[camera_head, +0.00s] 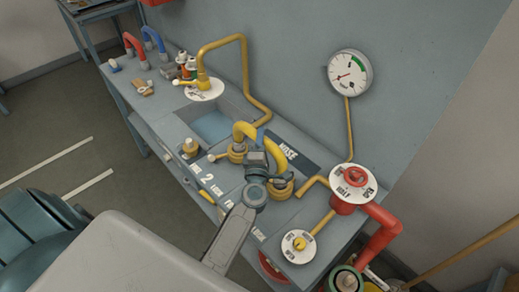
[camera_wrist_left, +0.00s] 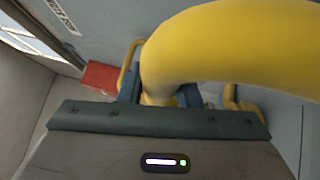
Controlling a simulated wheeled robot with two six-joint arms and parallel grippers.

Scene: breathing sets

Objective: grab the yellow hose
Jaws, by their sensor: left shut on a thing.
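The yellow hose (camera_head: 262,137) is a short arch on the bench by the HOSE label. Its left end is at a brass-coloured fitting (camera_head: 237,153), and its right end is by another round yellow fitting (camera_head: 281,189). My left gripper (camera_head: 260,163) is at the arch, shut on the hose. In the left wrist view the hose (camera_wrist_left: 235,45) fills the upper right and curves down between the dark fingers (camera_wrist_left: 160,92). The gripper body hides part of the right end. My right gripper is in neither view.
A sink (camera_head: 212,126) with a yellow tap pipe (camera_head: 243,62) lies behind left. Red and blue hoses (camera_head: 154,40) stand at the far left. A gauge (camera_head: 350,73) hangs on the wall. A red valve (camera_head: 352,188) and a white dial (camera_head: 299,246) are on the right.

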